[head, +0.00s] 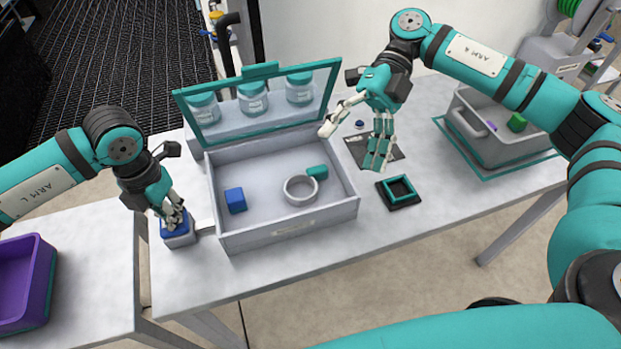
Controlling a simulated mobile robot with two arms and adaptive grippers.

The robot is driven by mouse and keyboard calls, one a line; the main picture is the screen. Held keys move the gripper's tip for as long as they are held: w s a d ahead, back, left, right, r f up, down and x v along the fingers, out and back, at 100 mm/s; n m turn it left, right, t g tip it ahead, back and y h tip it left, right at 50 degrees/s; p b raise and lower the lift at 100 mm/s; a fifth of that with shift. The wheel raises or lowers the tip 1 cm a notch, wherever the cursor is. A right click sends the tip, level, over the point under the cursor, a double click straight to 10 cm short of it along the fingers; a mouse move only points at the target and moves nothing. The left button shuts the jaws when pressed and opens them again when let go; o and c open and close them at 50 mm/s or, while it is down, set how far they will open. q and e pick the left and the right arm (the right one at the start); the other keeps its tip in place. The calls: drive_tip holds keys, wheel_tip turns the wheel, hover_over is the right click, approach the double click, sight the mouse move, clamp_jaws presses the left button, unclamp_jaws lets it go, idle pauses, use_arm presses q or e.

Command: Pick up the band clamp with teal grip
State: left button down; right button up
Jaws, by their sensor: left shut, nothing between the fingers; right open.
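The band clamp, a pale ring (301,190) with a teal grip (317,172), lies inside the grey box (290,226) on the table. The box's teal-framed clear lid (262,72) stands raised at the back. My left gripper (178,218) is shut and empty, with its fingertips at the blue top of a small grey block (180,237) left of the box. I cannot tell if it presses on it. My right gripper (352,142) is open and empty, above the table just right of the box and apart from the clamp.
A blue cube (236,200) lies in the box, left of the clamp. Jars (252,97) show through the lid. A teal square frame (398,190) lies right of the box. A grey tote (490,145) stands at the right, a purple bin (22,285) at far left.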

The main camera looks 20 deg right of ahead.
use_arm(q)
drive_tip(key=shift+a+f, duration=0.15)
use_arm(e)
drive_tip(key=s+a+n+g+h, duration=0.1)
drive_tip(key=s+a+n+h, duration=0.15)
drive_tip(key=a+n, duration=0.45)
drive_tip(key=n+t+h, duration=0.7)
drive_tip(key=n+t, duration=0.2)
drive_tip(key=n, duration=0.6)
approach(304, 191)
drive_tip(key=f, duration=0.7)
drive_tip(key=shift+w+d, duration=0.1)
drive_tip(key=shift+w, duration=0.1)
drive_tip(key=c, duration=1.3)
